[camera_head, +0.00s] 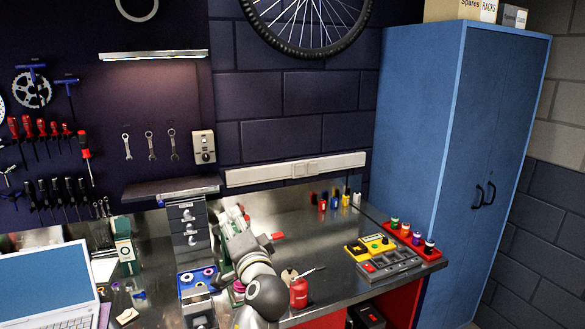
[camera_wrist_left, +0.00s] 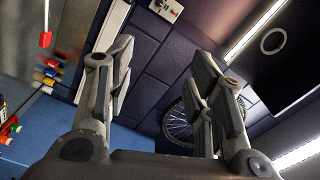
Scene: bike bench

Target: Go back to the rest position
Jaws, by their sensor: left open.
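The dimmer is a pale box (camera_head: 203,147) on the dark wall, right of the hanging wrenches. Its dark round knob (camera_head: 206,156) is on the lower part; its pointer is too small to read. The box also shows at the top edge of the left wrist view (camera_wrist_left: 168,9), partly cut off. My left gripper (camera_head: 234,216) is over the bench, below and slightly right of the dimmer, apart from it. In the left wrist view its two fingers are spread with nothing between them (camera_wrist_left: 160,78). My right gripper is not in view.
A small drawer unit (camera_head: 188,226) with a dark shelf (camera_head: 171,189) above it stands left of my gripper. A white power strip (camera_head: 295,170) runs along the wall. A red can (camera_head: 299,293) is near my arm. The wall between dimmer and strip is clear.

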